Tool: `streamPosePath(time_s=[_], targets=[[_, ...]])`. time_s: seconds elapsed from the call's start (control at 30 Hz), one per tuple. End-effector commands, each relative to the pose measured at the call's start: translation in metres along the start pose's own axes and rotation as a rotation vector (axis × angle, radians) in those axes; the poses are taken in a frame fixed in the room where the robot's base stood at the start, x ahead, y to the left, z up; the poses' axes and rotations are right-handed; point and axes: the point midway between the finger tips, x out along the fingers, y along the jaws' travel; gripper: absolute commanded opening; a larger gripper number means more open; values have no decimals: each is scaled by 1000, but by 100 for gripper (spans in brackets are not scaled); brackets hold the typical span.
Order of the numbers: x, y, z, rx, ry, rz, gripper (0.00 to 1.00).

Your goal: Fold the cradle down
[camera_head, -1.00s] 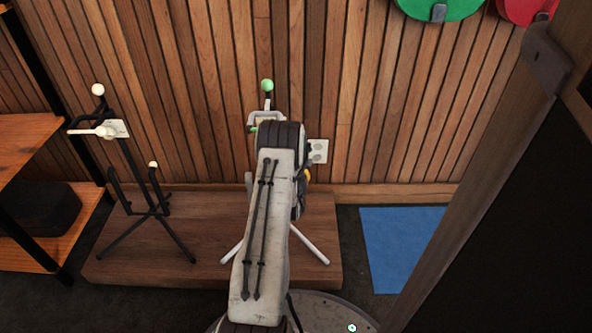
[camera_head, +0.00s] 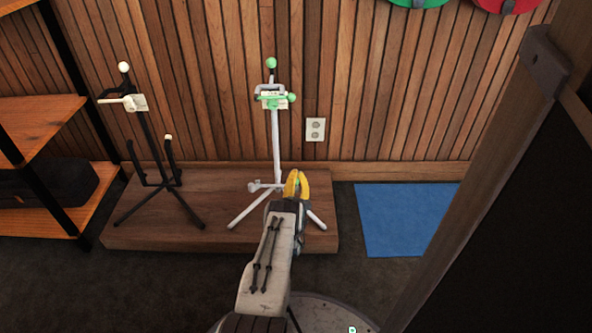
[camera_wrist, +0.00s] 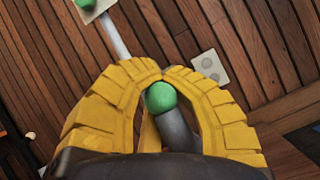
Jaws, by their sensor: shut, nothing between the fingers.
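A white stand (camera_head: 276,135) with green knobs stands on the wooden platform. A green ball (camera_head: 272,62) tops it, and a green-tipped lever (camera_head: 291,97) sticks out beside its small upper plate. At its lower part is the cradle (camera_head: 262,187), partly hidden behind my gripper. My gripper (camera_head: 297,176), with yellow fingers, is in front of this lower part. In the wrist view the fingertips (camera_wrist: 163,75) meet. A green ball (camera_wrist: 161,97) on a dark grey rod shows in the gap framed by the fingers, not gripped; whether they touch it I cannot tell.
A black stand (camera_head: 147,150) with white knobs is to the left on the same platform (camera_head: 135,235). A shelf (camera_head: 35,130) is at far left, a blue mat (camera_head: 405,215) at right, and a dark wood-framed panel (camera_head: 480,170) in the right foreground. A wall outlet (camera_head: 315,130) is behind.

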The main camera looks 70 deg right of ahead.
Motion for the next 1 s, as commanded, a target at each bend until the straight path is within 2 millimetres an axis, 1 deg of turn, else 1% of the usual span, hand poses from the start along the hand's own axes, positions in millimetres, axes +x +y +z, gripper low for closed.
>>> streamPosePath(time_s=[0.2,0.5,0.8,1.0], targets=[[-15,-1,-3,9,-77,25,0],[-30,-4,-7,14,-148,46,0],[-37,-6,-9,16,-183,56,0],[-38,-6,-9,17,-190,57,0]])
